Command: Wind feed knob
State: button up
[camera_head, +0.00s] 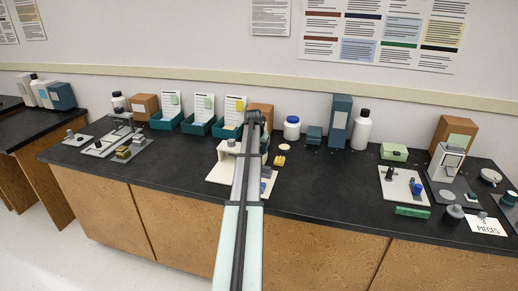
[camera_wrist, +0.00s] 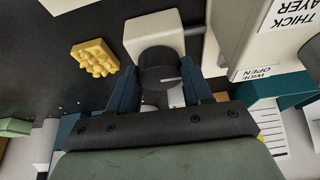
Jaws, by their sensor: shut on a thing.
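The feed knob (camera_wrist: 162,70) is a dark round knob with a pale index line, on a small cream block (camera_wrist: 148,28), in the wrist view. My gripper (camera_wrist: 165,92) is shut on the knob, with one blue finger on each side of it. In the head view my arm reaches over the bench to a cream machine on a white base plate (camera_head: 222,178), and it hides the knob and most of my gripper there.
A yellow studded piece (camera_wrist: 95,57) lies beside the block, and a cream housing (camera_wrist: 240,35) stands on its other side. Teal bins (camera_head: 200,128) stand behind the machine. A blue-lidded jar (camera_head: 291,128) stands to its right. Bare bench (camera_head: 325,185) lies right of my arm.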

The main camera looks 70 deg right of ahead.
jog(key=n+t, duration=0.1)
jog(key=n, duration=0.3)
jog(key=shift+s+n+t, duration=0.15)
jog(key=shift+n+t, duration=0.15)
jog(key=shift+t, duration=0.1)
jog(key=n+t+y, duration=0.1)
jog(key=n, duration=0.2)
jog(key=shift+s+d+n, duration=0.1)
jog(key=shift+d+n, duration=0.05)
jog(key=shift+n, duration=0.15)
jog(key=n+t+y, duration=0.1)
jog(key=n, duration=0.3)
jog(key=shift+d, duration=0.1)
jog(key=shift+n+t+y, duration=0.4)
jog(key=shift+n+y, duration=0.4)
jog(key=shift+n, duration=1.1)
jog(key=o, duration=1)
jog(key=shift+o, duration=0.2)
